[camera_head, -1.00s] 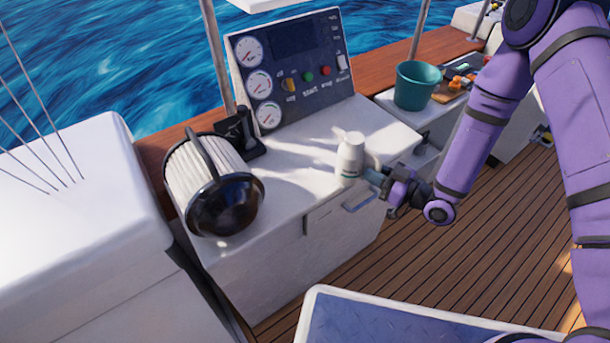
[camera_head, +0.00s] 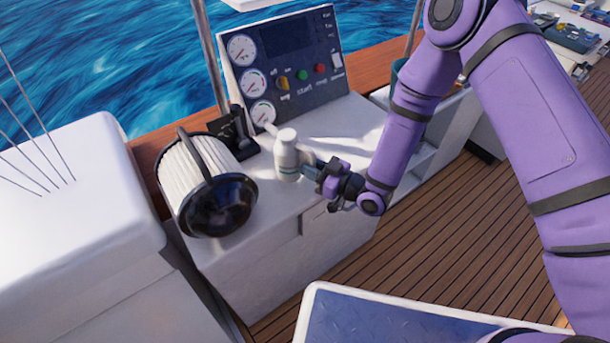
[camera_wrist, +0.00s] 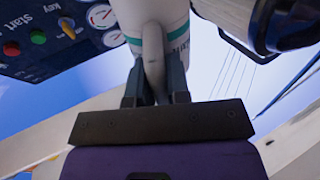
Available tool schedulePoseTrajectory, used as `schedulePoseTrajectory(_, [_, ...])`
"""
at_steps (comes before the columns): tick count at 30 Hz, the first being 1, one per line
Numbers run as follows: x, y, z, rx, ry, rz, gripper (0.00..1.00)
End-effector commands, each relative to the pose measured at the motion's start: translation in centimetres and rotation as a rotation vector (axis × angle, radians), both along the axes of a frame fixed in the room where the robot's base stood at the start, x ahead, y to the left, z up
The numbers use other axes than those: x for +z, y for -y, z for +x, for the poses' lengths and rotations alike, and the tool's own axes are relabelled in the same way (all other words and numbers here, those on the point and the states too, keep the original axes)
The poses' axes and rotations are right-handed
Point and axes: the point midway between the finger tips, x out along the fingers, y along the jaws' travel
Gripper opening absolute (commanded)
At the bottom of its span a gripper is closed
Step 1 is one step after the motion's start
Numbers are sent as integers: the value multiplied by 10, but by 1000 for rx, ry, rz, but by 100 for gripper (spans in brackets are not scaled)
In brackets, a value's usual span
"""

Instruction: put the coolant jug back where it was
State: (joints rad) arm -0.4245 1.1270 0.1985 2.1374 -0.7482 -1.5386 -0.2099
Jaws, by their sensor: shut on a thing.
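The coolant jug (camera_head: 287,157) is a small white bottle with a teal band, upright over the white console top in the head view. My gripper (camera_head: 312,168) is shut on its handle from the right. In the wrist view the jug (camera_wrist: 150,20) rises between the two dark fingers of my gripper (camera_wrist: 155,92), its handle pinched between them. I cannot tell whether the jug's base touches the console top.
A large white pleated filter with a black cap (camera_head: 217,205) lies left of the jug. A black lever unit (camera_head: 235,135) and the gauge panel (camera_head: 285,70) stand behind it. The console top (camera_head: 335,130) is clear to the right. A teal bucket (camera_head: 398,78) is partly hidden by my arm.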

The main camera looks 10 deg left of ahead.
Motion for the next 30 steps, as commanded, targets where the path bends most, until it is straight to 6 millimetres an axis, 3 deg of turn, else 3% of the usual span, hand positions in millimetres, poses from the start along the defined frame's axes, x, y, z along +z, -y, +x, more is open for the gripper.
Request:
schedulePoseTrajectory(6, [-1,-17,-3,3,1,3,0])
schedulePoseTrajectory(13, [-33,-15,-2,0,0,1,0])
schedulePoseTrajectory(24, [-37,-14,-1,-1,1,2,0])
schedulePoseTrajectory(25, [-38,-14,-1,-1,0,0,19])
schedulePoseTrajectory(27, [-38,-14,-1,-1,0,0,35])
schedulePoseTrajectory(28, [-38,-14,-1,-1,0,0,42])
schedulePoseTrajectory(30, [-38,-14,-1,-1,0,0,42])
